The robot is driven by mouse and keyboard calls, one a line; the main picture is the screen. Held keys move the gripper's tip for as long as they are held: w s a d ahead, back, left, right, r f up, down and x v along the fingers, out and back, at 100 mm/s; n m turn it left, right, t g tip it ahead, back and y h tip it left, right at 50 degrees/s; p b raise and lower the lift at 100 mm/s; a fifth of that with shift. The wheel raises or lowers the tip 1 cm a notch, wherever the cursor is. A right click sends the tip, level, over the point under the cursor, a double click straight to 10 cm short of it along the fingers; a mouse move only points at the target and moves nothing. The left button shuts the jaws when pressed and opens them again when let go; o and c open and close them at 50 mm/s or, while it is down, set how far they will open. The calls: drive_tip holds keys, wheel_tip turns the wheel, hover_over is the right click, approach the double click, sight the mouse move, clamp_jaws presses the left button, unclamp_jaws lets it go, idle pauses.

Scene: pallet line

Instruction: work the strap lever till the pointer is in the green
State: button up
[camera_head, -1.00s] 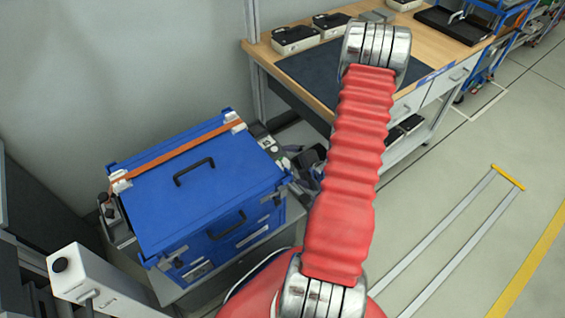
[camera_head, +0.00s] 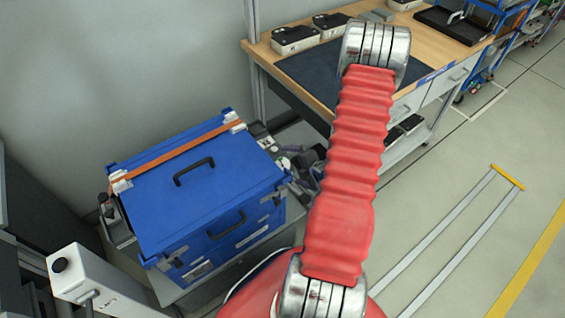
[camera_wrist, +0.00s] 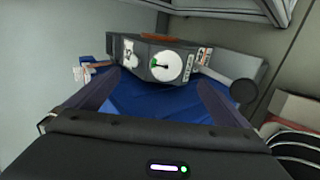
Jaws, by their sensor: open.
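A grey strap unit (camera_wrist: 148,47) with a round white dial (camera_wrist: 167,67) faces me in the wrist view. A small green patch shows at the dial's left; the pointer is too small to read. A lever with a dark round knob (camera_wrist: 243,91) sticks out from the unit's right side. My gripper (camera_wrist: 158,82) is open and empty, its fingers spread below the dial; the knob is outside them, to the right. An orange strap (camera_head: 180,155) runs across the blue case (camera_head: 225,172) in the head view. My gripper is hidden in the head view.
A workbench (camera_head: 420,75) with a dark mat and several boxes stands behind my red arm. A white post with a black knob (camera_head: 60,265) stands at lower left. A grey wall is close behind the case. The floor at right is open, with marked lines.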

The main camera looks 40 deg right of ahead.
drive_tip(key=v, duration=0.9)
drive_tip(key=shift+s+r, duration=0.25)
idle(0.4)
